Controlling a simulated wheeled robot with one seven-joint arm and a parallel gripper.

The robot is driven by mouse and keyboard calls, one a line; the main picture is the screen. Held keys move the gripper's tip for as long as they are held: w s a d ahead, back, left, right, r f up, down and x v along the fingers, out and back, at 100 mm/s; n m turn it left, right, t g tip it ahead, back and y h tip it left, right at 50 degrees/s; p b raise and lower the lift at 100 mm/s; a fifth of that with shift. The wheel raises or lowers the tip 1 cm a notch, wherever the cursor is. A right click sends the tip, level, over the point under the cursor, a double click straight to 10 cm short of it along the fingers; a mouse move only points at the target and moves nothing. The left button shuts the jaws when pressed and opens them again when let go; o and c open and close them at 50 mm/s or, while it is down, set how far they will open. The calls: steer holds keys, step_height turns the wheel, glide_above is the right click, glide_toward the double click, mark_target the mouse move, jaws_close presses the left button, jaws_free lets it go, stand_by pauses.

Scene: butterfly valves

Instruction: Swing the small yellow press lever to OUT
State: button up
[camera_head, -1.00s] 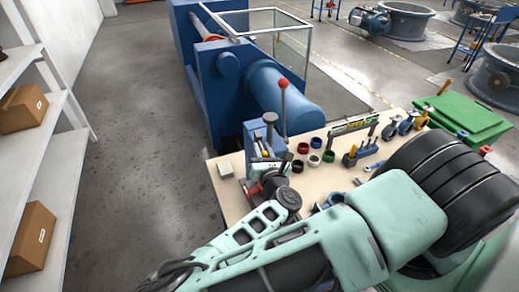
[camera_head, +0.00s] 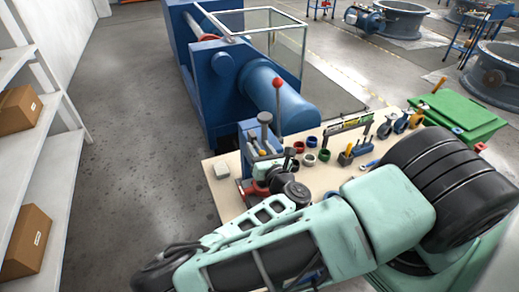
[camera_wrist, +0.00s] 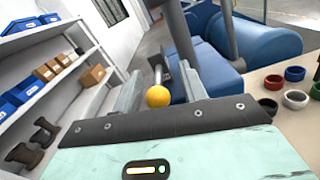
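The small yellow lever shows in the wrist view as a yellow ball knob (camera_wrist: 158,97) on a short grey rod. It sticks out from the blue press (camera_wrist: 212,72). My gripper (camera_wrist: 161,76) is open, with its two grey fingers left and right of the knob and rod; I see a gap on both sides. In the head view the press (camera_head: 250,135) stands on the bench's left part, with my wrist and gripper close in front of it.
A tall red-knobbed lever (camera_head: 278,84) rises beside the press. Several coloured rings (camera_head: 309,159) and a small rack (camera_head: 347,127) stand on the pale bench (camera_head: 228,199). A large blue machine (camera_head: 282,97) stands behind. A white shelf (camera_head: 50,135) is at the left, with clear floor between.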

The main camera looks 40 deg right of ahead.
steer(key=shift+s+a+f, duration=0.1)
steer(key=shift+s, duration=0.1)
steer(key=s+a, duration=0.3)
steer(key=s, duration=1.3)
steer(key=shift+s, duration=0.35)
